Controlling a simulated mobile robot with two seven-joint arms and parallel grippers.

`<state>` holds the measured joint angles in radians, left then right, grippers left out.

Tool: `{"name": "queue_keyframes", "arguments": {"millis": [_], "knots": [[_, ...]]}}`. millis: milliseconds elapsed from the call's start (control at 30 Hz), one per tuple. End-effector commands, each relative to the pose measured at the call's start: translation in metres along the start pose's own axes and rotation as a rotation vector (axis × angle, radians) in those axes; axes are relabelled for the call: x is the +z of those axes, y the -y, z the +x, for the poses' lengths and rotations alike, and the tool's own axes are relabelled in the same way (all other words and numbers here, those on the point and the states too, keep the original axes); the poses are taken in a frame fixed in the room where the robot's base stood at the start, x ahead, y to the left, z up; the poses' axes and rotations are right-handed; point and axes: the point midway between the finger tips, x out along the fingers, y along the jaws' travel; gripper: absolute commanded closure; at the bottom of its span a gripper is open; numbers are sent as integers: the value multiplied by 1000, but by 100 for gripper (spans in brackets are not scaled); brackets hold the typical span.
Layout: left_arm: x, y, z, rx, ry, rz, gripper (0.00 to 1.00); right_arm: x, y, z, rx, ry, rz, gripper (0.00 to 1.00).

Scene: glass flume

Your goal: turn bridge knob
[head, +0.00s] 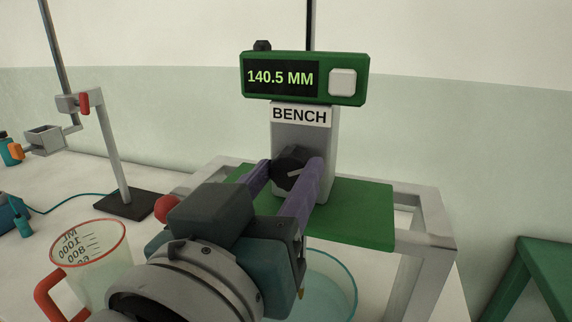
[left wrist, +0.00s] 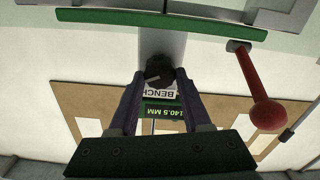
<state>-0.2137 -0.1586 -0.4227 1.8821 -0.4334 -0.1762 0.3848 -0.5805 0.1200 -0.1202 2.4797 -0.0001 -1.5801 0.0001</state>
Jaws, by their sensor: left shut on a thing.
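The bridge knob (head: 291,167) is a dark faceted knob with a pale pointer line, on the front of the grey post (head: 318,134) labelled BENCH. My left gripper (head: 291,172) is shut on the knob, with one purple finger on each side of it. The left wrist view also shows the knob (left wrist: 159,73) between the fingertips. Above the post, a green display box (head: 357,92) reads 140.5 MM and has a pale square button (head: 342,82). My right gripper is in neither view.
The post stands on a green plate (head: 365,212) over a grey frame (head: 428,226). A glass vessel of bluish liquid (head: 335,286) sits below. A red-rimmed measuring jug (head: 100,265) and clamp stand (head: 113,165) are left. A red ball-ended lever (left wrist: 262,95) shows beside the gripper.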

Motion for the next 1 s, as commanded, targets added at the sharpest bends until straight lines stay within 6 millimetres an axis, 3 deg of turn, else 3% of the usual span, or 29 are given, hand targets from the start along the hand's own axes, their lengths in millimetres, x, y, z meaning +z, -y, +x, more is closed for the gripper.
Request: {"name": "queue_keyframes", "arguments": {"millis": [200,367,667,967,1000], "knots": [[0,0,0,1,0,0,100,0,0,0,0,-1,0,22],[-2,-1,0,0,1,36,100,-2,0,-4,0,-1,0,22],[-1,-2,0,-1,1,395,100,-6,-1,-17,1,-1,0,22],[0,-1,0,-1,0,417,100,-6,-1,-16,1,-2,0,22],[0,-1,0,-1,0,417,47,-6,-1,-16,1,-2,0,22]]}}
